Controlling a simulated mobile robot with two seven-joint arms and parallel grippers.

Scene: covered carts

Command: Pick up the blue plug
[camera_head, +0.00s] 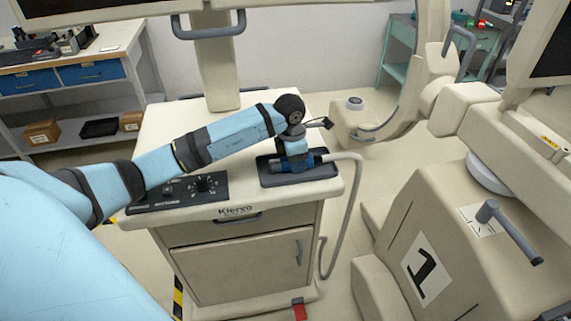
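The blue plug (279,164) lies on a dark tray (325,172) at the front right of the cart top, with a pale cable (353,180) running off to the right. My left gripper (293,157) reaches in from the left and points down at the plug from above. Its fingers are small and overlap the plug in this view, so I cannot tell whether they are closed on it or spread around it. Part of the plug is hidden behind the gripper. My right gripper is not in view.
The cream cart (240,269) has a black control panel (199,187) beside the tray. The cable hangs down the cart's right side. A shelf with blue bins (91,71) is at the back left.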

